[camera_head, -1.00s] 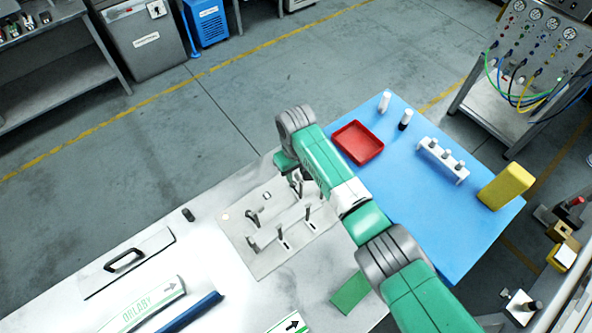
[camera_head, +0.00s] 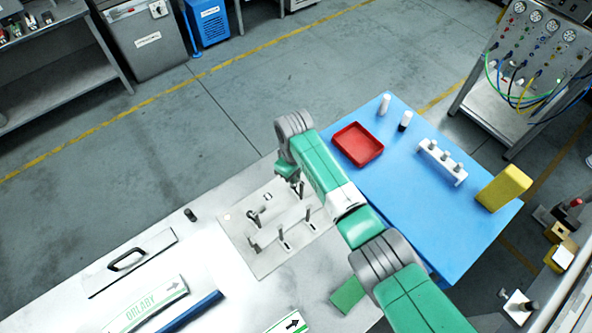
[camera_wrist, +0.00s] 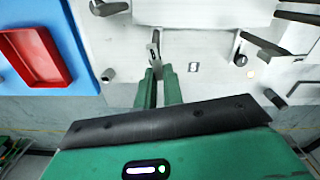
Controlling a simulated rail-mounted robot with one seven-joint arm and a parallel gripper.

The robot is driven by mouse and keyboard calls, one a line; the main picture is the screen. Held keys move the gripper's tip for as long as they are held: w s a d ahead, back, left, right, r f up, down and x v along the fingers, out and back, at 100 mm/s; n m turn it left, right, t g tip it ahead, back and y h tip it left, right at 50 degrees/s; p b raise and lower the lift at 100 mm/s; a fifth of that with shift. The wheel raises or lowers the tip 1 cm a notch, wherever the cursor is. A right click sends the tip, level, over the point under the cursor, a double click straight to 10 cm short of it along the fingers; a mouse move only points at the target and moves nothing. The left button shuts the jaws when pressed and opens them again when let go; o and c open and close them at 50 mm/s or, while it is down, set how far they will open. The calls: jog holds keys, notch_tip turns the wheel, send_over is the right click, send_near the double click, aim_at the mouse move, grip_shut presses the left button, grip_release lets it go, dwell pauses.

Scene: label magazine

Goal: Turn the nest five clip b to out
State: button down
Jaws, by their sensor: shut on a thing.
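The light grey fixture plate (camera_head: 262,262) lies on the white bench, with several upright grey pins and levers on it. My gripper shows in the wrist view (camera_wrist: 159,72), its two green fingers close together on a small grey upright clip (camera_wrist: 155,46). The clip stands on the plate, and its lower part is hidden between the fingertips. No label is readable, so I cannot tell its nest number or letter. In the head view my arm hides most of the gripper and this clip.
Other grey levers (camera_wrist: 262,44) stand close to the right of my fingers. A red tray (camera_head: 377,153) and a white rack (camera_head: 443,163) sit on the blue table. A yellow block (camera_head: 503,188) is at its right. A green pad (camera_head: 347,295) lies on the bench.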

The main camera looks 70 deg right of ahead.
jog(key=shift+s+a+r+n+p, duration=0.15)
jog(key=shift+a+n+p, duration=0.55)
jog(key=shift+n, duration=1.7)
jog(key=shift+s+a+f+n+p, duration=0.1)
jog(key=shift+s+a+n+p, duration=0.15)
jog(key=shift+n+p, duration=1.55)
jog(key=shift+s+a+r+n+p, duration=0.1)
jog(key=shift+a+n+p, duration=0.3)
jog(key=shift+n, duration=2.6)
jog(key=shift+a, duration=0.1)
jog(key=c, duration=1.5)
grip_release()
notch_tip(320, 180, up, 8)
jog(key=shift+f, duration=0.15)
